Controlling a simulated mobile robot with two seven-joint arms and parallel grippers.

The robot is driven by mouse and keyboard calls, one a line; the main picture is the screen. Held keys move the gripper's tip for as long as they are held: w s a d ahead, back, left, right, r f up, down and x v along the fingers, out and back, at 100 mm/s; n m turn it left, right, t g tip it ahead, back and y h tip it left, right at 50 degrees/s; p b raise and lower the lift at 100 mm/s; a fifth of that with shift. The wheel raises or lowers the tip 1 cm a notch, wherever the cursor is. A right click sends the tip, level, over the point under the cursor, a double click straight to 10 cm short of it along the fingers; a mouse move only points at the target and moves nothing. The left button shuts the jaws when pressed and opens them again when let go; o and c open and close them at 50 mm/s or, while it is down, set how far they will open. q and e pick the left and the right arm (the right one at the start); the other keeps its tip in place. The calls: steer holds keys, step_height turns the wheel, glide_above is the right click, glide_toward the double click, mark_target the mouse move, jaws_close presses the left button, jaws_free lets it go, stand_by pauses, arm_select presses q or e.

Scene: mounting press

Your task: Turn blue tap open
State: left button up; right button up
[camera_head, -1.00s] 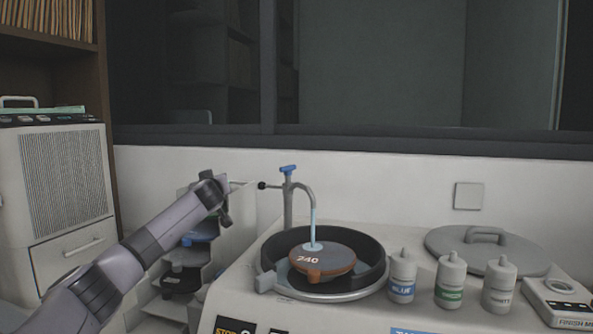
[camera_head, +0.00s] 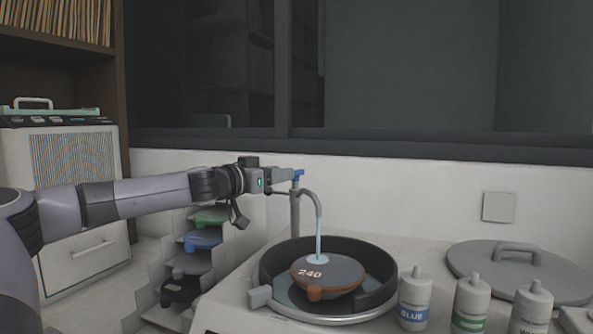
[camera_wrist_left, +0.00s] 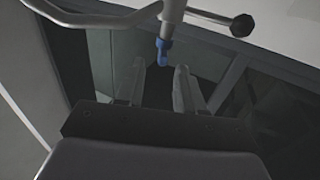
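The blue tap handle (camera_head: 299,174) sits on top of a grey upright pipe (camera_head: 295,215) with a curved spout. A pale blue stream (camera_head: 319,240) runs from the spout down to the disc marked 240. My left gripper (camera_head: 286,175) reaches in from the left at the height of the handle. In the left wrist view, my left gripper (camera_wrist_left: 160,68) is open, and the blue handle (camera_wrist_left: 163,50) shows at the gap between its fingertips. I cannot tell whether a finger touches it. My right gripper is out of view.
The disc (camera_head: 330,276) lies in a round black basin (camera_head: 381,290). A blue-labelled bottle (camera_head: 414,300) and other bottles stand to its right, with a grey lid (camera_head: 475,268) behind them. A rack with coloured pieces (camera_head: 205,238) is below my left arm.

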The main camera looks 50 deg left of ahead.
arm_select(q)
steer(key=shift+w+a+f+p, duration=0.1)
steer(key=shift+w+a+p, duration=0.1)
steer(key=shift+w, duration=0.8)
steer(key=shift+w+a+p, duration=0.15)
steer(key=shift+w, duration=0.85)
steer(key=shift+w+a, duration=0.15)
steer(key=shift+w, duration=0.15)
steer(key=shift+w+b, duration=0.6)
steer(key=shift+w, duration=0.25)
steer(key=shift+c, duration=0.3)
jaws_close()
